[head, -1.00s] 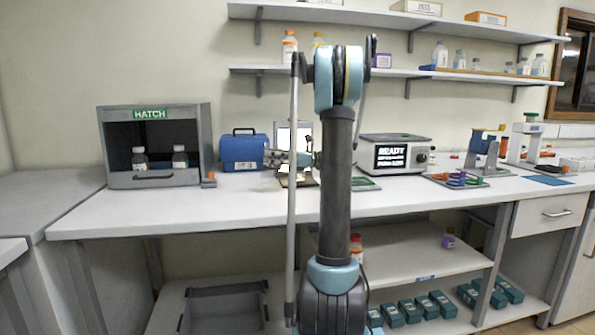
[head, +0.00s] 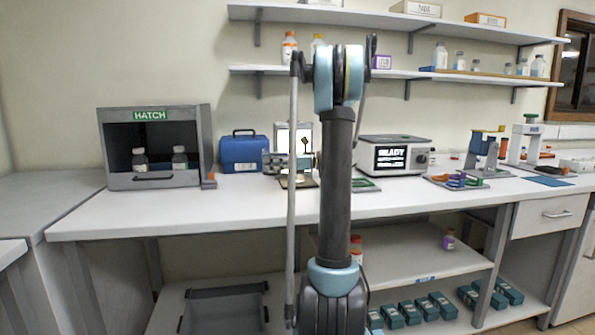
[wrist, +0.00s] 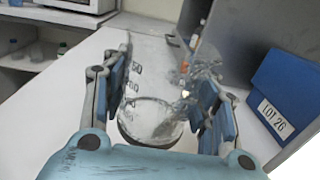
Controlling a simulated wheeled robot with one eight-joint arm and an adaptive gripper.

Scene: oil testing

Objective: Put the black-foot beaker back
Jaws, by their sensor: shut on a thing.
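The black-foot beaker (wrist: 150,108) is clear glass with printed graduations and a dark ring around its base. In the wrist view it sits between the two blue fingers of my gripper (wrist: 164,90), which is shut on it. The white bench top shows through and beyond the glass. In the head view my gripper (head: 280,162) is small, in front of the bright panel, and partly hidden by my arm. The beaker cannot be made out clearly there.
The grey hatch (head: 205,150) with two bottles inside stands at the left. The blue case (head: 240,153) is beside it, and shows close on the right in the wrist view (wrist: 285,95). A lit panel (head: 283,138) and instrument (head: 392,142) stand behind. The front bench top (head: 190,215) is clear.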

